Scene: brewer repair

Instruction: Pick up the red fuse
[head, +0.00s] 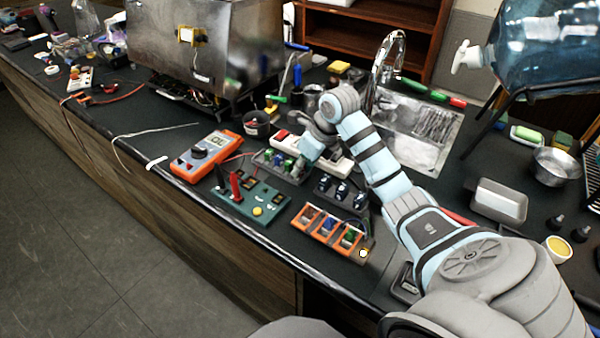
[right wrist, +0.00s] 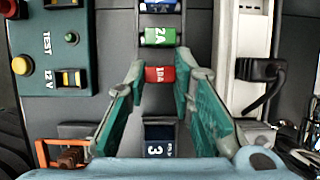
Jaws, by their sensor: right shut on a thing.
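The red fuse (right wrist: 160,75), marked 10A, shows in the right wrist view between the two green-padded fingers of my right gripper (right wrist: 161,80). The gripper is shut on it. The fuse is in line with a green fuse (right wrist: 158,37) marked 2A and a blue fuse at the top edge; I cannot tell whether it is still seated in the grey fuse rack (head: 270,163). In the head view my right gripper (head: 308,155) reaches down at the rack's right end and hides the red fuse. My left gripper is not in view.
A green test panel (head: 250,197), an orange multimeter (head: 205,154) and an orange-edged tray (head: 333,229) lie nearby. A black block of numbered parts (head: 341,195) is close in front of the gripper. A white power strip (right wrist: 245,45) with a black plug (right wrist: 262,75) runs alongside.

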